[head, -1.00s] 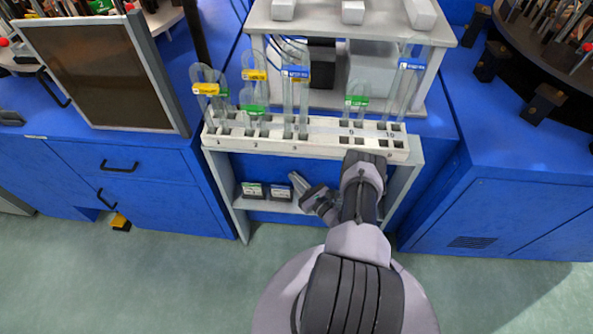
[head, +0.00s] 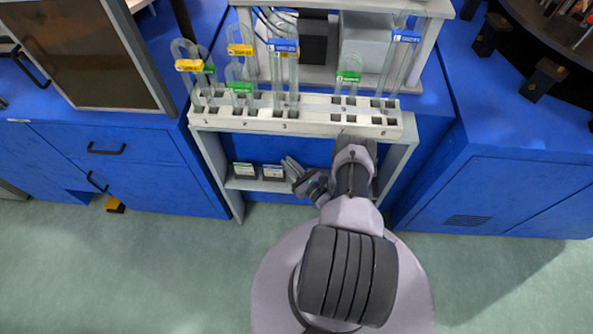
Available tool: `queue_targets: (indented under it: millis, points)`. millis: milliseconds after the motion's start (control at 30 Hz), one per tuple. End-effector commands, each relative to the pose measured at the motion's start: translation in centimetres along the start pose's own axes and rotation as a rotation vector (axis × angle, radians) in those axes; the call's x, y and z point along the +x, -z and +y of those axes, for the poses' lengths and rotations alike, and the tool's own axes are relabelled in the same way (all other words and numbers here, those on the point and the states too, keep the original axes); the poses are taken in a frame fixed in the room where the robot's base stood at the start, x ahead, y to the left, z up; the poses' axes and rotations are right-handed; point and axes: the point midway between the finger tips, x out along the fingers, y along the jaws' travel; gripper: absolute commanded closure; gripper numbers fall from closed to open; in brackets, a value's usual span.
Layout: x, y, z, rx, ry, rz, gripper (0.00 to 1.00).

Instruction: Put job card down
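Two small dark-framed cards stand side by side on the low shelf under the rack: a green-and-white card (head: 244,170) and a blue-and-white card (head: 273,173). I cannot tell which is the job card. My gripper (head: 290,164) reaches in under the rack from the right, just right of the blue-and-white card. Its fingertips are small and partly in the rack's shade. I cannot see a card between them, and I cannot tell whether they are open or shut.
Above the shelf, the white slotted rack (head: 255,123) holds several clear tubes with yellow, blue and green tags. A dark-screened panel (head: 85,50) stands on the blue bench at left. A blue cabinet (head: 490,195) is at right. The shelf's left part (head: 231,184) has little free room.

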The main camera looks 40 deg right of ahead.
Motion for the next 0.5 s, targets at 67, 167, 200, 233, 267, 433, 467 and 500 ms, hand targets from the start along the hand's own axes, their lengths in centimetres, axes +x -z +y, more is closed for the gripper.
queue_targets:
  millis: [67,167,200,233,267,433,467,500]
  points:
    - [-1.5,-0.3,-0.1,0.004,0.006,0.002,0.88]
    - [-3.8,-0.3,-0.1,0.005,0.007,0.002,0.88]
    - [-4.7,-0.3,-0.1,0.003,0.007,0.001,0.88]
    - [-5.4,-0.4,-0.1,0.003,0.007,0.001,0.88]
    - [-6.0,-0.3,-0.1,0.004,0.006,0.001,0.88]
    - [-9.2,-0.1,-0.1,0.002,0.006,0.0,0.88]
    - [-9.6,0.0,-0.1,0.002,0.005,0.0,0.88]
    - [-10.1,0.0,-0.1,0.002,0.004,0.001,0.88]
